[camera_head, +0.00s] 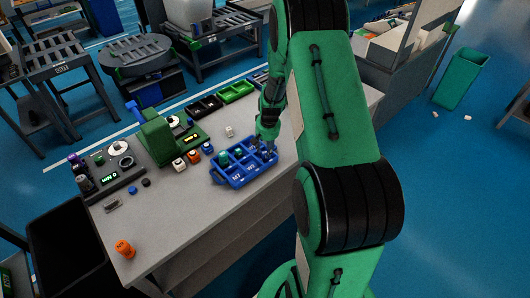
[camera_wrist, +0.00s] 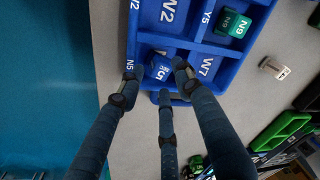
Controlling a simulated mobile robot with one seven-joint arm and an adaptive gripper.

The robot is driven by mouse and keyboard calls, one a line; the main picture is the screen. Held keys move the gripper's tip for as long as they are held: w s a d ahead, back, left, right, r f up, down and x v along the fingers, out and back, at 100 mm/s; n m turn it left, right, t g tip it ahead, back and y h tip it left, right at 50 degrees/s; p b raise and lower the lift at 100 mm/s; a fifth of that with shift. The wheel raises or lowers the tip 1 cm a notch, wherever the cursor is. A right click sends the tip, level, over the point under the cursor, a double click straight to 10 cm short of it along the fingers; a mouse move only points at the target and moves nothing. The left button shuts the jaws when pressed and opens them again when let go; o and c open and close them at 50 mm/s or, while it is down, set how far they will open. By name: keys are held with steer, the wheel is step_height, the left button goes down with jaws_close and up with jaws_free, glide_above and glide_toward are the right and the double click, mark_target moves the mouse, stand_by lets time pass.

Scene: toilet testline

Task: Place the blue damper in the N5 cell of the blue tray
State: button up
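The blue tray (camera_head: 244,178) lies on the grey table, with my gripper (camera_head: 266,147) at its right end. In the wrist view the tray (camera_wrist: 213,50) shows printed labels, including N5, W7, W2 and Y5. The blue damper (camera_wrist: 160,69), with a white "5" on it, is in the cell beside the N5 label and looks slightly tilted. My gripper (camera_wrist: 157,74) has its fingers spread around the damper, with visible gaps at the sides. Whether the damper rests fully on the cell floor is unclear. In the head view the fingers hide this cell.
A green N9 piece (camera_wrist: 233,24) sits in another tray cell. A small white piece (camera_wrist: 272,67) stands on the table beside the tray. A green tray (camera_head: 236,92), a green machine (camera_head: 158,138) and an orange piece (camera_head: 124,249) are also on the table. The front middle of the tabletop is clear.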

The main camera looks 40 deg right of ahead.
step_height(320, 180, up, 8)
steer(key=s+p, duration=0.1)
steer(key=shift+a, duration=0.2)
steer(key=shift+s, duration=0.1)
stand_by(0.5)
steer(key=s+a+r+n+t, duration=0.1)
steer(key=s+a+r+n, duration=0.15)
steer(key=a+r, duration=0.95)
steer(key=s+a+r+n+t, duration=0.1)
steer(key=s+a+r, duration=0.3)
steer(key=a+r, duration=0.75)
steer(key=s+a+r+n, duration=0.1)
steer(key=s+a+r, duration=0.2)
steer(key=s, duration=0.3)
steer(key=s+a+r+n+t, duration=0.1)
steer(key=s+a+r, duration=0.3)
steer(key=s, duration=0.3)
steer(key=s+a+r+n, duration=0.2)
steer(key=s+a+r, duration=0.2)
steer(key=s, duration=0.2)
steer(key=shift+s+a+r+t, duration=0.2)
steer(key=shift+s+r+t, duration=0.15)
steer(key=shift+s+t, duration=0.05)
